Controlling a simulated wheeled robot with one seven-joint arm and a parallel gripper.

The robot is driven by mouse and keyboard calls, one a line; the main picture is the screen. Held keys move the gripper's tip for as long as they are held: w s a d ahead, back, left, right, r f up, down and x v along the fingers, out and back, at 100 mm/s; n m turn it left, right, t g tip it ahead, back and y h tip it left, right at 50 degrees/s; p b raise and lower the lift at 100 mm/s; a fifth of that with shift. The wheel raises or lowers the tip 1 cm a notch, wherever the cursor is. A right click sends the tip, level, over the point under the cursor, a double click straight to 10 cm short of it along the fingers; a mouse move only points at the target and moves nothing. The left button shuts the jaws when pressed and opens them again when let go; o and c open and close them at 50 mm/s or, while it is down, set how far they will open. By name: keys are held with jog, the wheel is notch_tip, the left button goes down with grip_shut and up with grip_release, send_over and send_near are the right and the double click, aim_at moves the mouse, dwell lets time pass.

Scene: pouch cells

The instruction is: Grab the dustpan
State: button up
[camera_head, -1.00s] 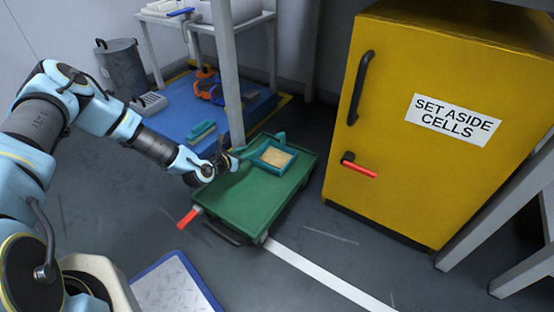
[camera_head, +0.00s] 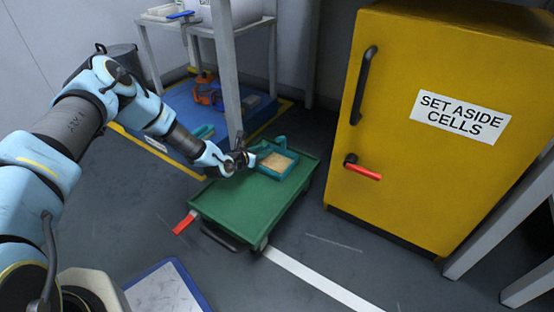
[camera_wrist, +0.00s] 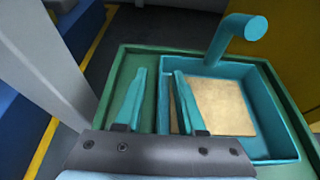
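The dustpan is a teal square pan (camera_head: 291,168) with a sandy-coloured layer inside. It rests on top of the green cart (camera_head: 240,207). In the wrist view the dustpan (camera_wrist: 277,120) fills the right half, and its stubby round handle (camera_wrist: 236,38) rises at the far edge. My gripper (camera_head: 252,160) is at the pan's left side in the head view. In the wrist view my gripper (camera_wrist: 158,85) has two teal fingers spread apart and nothing clamped between them. The pan's left wall appears between the fingers; the right finger overlaps the pan's inside. I cannot tell their height.
A yellow cabinet (camera_head: 420,60) labelled "SET ASIDE CELLS" stands right of the cart. A grey table leg (camera_head: 228,85) rises close behind my gripper, and shows at left in the wrist view. A blue platform (camera_head: 180,98) holds orange items. Floor in front of the cabinet is clear.

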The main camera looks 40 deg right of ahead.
grip_shut()
dwell(1.3)
